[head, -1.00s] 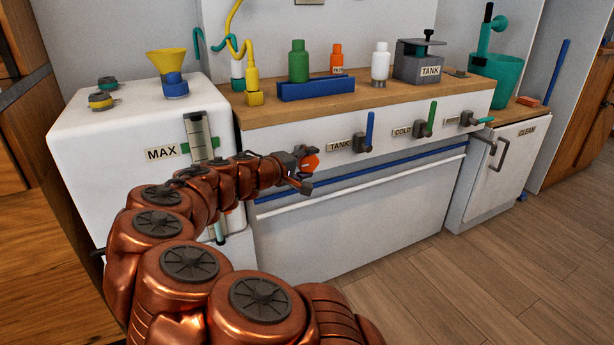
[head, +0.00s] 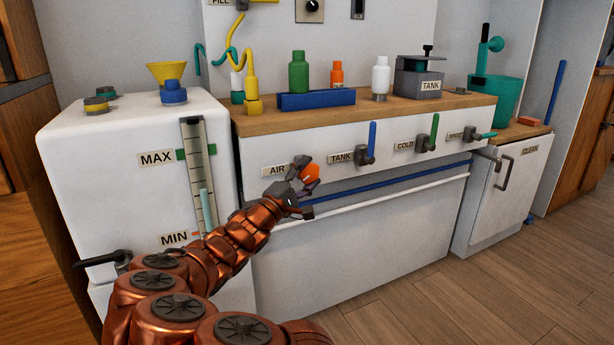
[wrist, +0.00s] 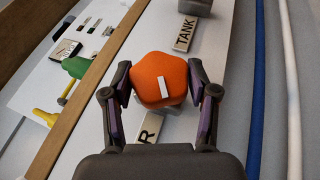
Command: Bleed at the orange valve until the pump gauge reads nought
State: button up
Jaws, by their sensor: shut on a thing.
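The orange valve (head: 312,173) is a rounded, lobed knob on the white counter front, beside the AIR label (head: 277,170). My gripper (head: 305,180) is shut on it. In the wrist view the orange valve (wrist: 161,79) sits between the two fingers of my gripper (wrist: 160,92), one at each side. A short white mark on its face slants a little off the line of the fingers. I cannot make out a pump gauge with a readable value in either view.
Right of the valve are the TANK lever (head: 371,140) in blue, the COLD lever (head: 434,130) in green and a teal lever (head: 484,135). A white rail (head: 370,197) runs below. The white tank (head: 110,140) with its level tube (head: 199,165) stands left. Floor at right is clear.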

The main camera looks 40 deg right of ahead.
jog(key=shift+h, duration=0.3)
dwell(0.4)
jog(key=o, duration=1.2)
jog(key=shift+c, duration=0.2)
jog(key=shift+a, duration=0.1)
jog(key=v, duration=1.1)
jog(key=shift+a+f, duration=0.15)
jog(key=shift+a, duration=0.25)
jog(key=shift+s, duration=0.15)
